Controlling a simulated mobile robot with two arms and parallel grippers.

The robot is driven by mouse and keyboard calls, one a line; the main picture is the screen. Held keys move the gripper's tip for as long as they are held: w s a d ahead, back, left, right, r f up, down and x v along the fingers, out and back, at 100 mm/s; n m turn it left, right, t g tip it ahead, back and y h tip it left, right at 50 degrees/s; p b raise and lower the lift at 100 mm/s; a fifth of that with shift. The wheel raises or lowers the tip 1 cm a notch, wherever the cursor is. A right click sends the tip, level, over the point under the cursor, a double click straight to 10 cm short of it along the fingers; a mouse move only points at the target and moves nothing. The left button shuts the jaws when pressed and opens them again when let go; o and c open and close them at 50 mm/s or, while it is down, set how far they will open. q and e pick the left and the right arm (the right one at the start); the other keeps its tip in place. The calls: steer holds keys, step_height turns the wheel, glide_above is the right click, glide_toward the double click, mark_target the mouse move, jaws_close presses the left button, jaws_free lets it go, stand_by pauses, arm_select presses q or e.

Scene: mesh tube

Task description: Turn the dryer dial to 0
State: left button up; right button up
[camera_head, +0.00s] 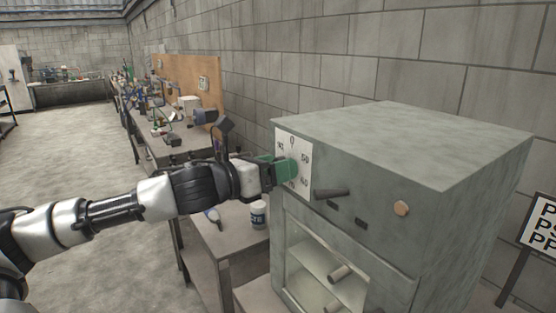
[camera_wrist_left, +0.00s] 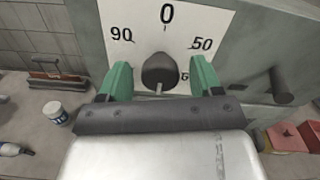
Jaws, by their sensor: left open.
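The dryer (camera_head: 400,180) is a grey-green metal box at the right of the head view. Its white dial plate (camera_head: 305,147) has a 0 at the top and more numbers around it. In the left wrist view the plate (camera_wrist_left: 210,22) shows 90, 0 and 50. The dark round dial knob (camera_wrist_left: 159,70) sits below the 0, with a pale mark at its lower edge. My left gripper (camera_wrist_left: 160,78) is open, with green fingers on both sides of the knob; contact cannot be told. In the head view my left gripper (camera_head: 285,170) hides the knob. My right gripper is out of view.
A white jar (camera_head: 258,214) stands on a low table left of the dryer. A cluttered workbench runs along the wall behind.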

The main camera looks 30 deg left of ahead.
arm_select(q)
steer(key=shift+w+d, duration=0.1)
steer(key=shift+w, duration=0.15)
steer(key=c, duration=0.9)
steer(key=shift+n, duration=0.3)
